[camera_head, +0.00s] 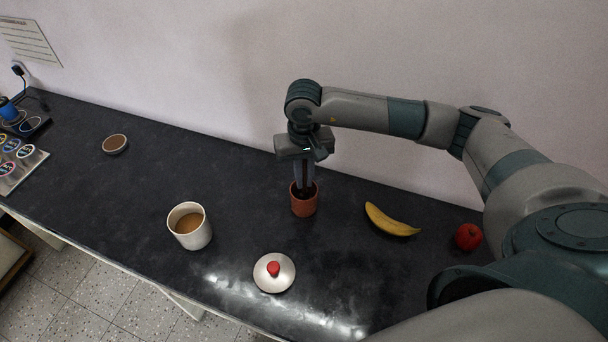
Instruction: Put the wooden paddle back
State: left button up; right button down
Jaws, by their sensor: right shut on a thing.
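My right gripper (303,186) points straight down at the reddish-brown cup (304,206) near the back middle of the counter. It is shut on a thin, dark brown upright piece, which looks like the wooden paddle (305,172). Most of the paddle is hidden by the fingers and the cup. The fingertips are at the cup's mouth; whether the paddle touches the cup's bottom cannot be seen. A white pot (181,237) with light brown liquid stands open to the left. My left gripper is out of view.
A round metal lid (264,281) with a red knob lies in front of the cup. A banana (389,221) and a red apple (468,237) lie to the right. A small brown-filled dish (115,143) is at the back left. The dark counter (130,185) is clear between them.

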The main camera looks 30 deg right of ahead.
jog(key=shift+f, duration=0.4)
jog(key=shift+b, duration=0.3)
jog(key=c, duration=1.8)
grip_release()
